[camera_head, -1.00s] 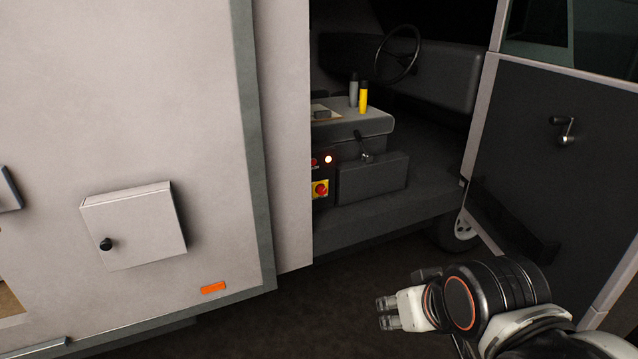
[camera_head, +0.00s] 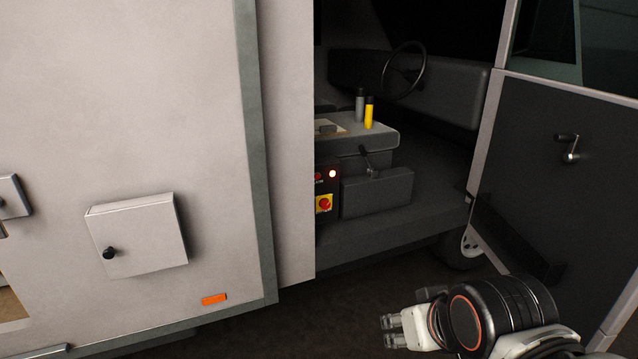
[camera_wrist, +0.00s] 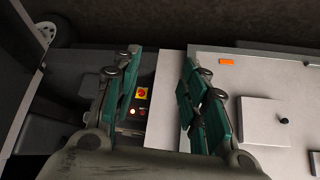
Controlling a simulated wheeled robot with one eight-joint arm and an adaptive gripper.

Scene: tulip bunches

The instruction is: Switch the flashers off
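A dark control panel (camera_head: 320,190) sits low inside the open cab, beside the seat base. The panel labels are too small to read. My gripper (camera_head: 390,331) is low at the right, outside the cab and apart from the panel. Its teal-padded fingers (camera_wrist: 161,66) are spread with nothing between them.
The pale vehicle wall (camera_head: 120,110) fills the left, with a small white box (camera_head: 140,240) on it. The dark door (camera_head: 545,180) stands open at the right. A lever (camera_head: 370,163), a yellow cylinder (camera_head: 369,113) and a grey one (camera_head: 360,105) are near the panel.

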